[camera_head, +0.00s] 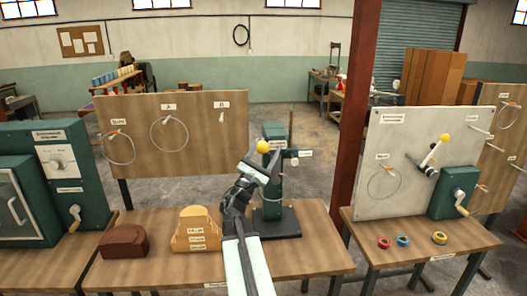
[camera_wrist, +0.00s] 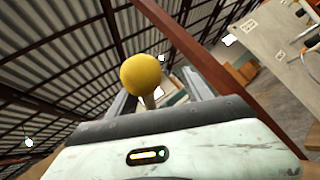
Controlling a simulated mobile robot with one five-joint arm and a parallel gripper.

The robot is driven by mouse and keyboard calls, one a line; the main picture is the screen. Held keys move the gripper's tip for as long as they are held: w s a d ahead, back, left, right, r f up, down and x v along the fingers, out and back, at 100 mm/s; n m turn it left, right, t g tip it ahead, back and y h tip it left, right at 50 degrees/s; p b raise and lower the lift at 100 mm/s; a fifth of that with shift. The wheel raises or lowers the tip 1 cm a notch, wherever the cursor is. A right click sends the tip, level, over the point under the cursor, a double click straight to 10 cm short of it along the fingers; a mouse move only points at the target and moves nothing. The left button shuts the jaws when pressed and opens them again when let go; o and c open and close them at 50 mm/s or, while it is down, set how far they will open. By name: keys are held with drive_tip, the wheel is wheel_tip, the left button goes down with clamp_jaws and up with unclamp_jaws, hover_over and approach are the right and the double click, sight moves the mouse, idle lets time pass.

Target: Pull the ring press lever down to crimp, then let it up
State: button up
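The green ring press (camera_head: 273,135) stands on the wooden bench on a dark base (camera_head: 282,222). A yellow ball knob (camera_head: 263,146) shows at its upper front. It also shows in the wrist view (camera_wrist: 141,74), with a short pale stem below it. My gripper (camera_head: 263,165) is just below the knob in the head view and hides part of the press. In the wrist view my two fingers (camera_wrist: 158,98) stand apart, with the knob seen over the gap, nearer the left finger. I cannot tell whether a finger touches the knob. The lever's arm is mostly hidden.
A brown block (camera_head: 123,241) and a tan stepped block (camera_head: 197,229) stand left on the bench. A wooden board (camera_head: 190,150) stands behind. To the right are a red post (camera_head: 355,110) and another bench with a pale panel (camera_head: 400,180), a second yellow knob and colored rings.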

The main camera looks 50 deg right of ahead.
idle(0.3)
drive_tip(key=shift+a, duration=0.1)
drive_tip(key=shift+a+f+b, duration=0.25)
drive_tip(key=shift+b, duration=0.05)
drive_tip(key=b+v, duration=0.3)
drive_tip(key=v, duration=0.4)
drive_tip(key=shift+b, duration=0.35)
drive_tip(key=shift+a+r, duration=0.1)
drive_tip(key=shift+r, duration=0.05)
